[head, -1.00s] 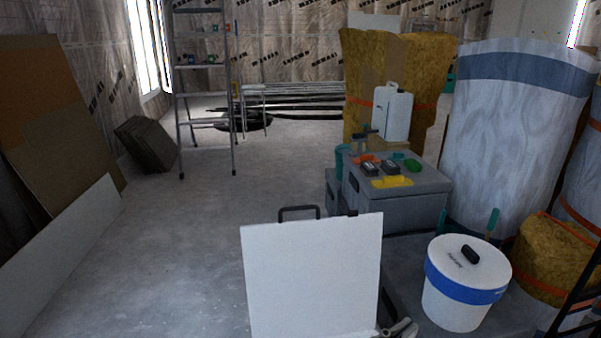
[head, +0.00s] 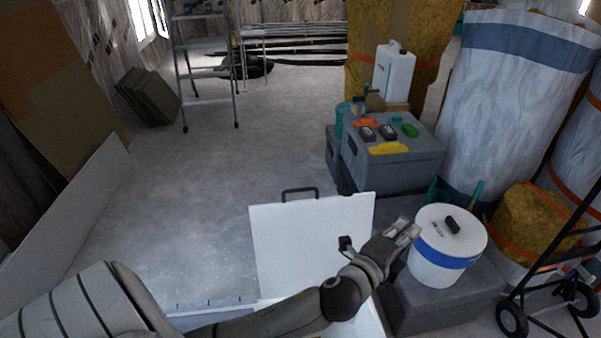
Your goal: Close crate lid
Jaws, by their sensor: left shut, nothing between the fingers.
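The crate lid (head: 308,238) is a white panel standing upright in the middle of the head view, with a black handle (head: 299,191) on its top edge. Part of the white crate (head: 372,322) shows low in the picture below the lid; my left arm hides much of it. My left gripper (head: 410,231) is just right of the lid's right edge, shut and empty, pointing up and right toward the white bucket. I cannot tell whether it touches the bucket. My right gripper is not in view.
A white bucket with a blue band (head: 446,246) stands on a grey box (head: 432,305) at right. The floor left of the lid (head: 190,210) is clear.

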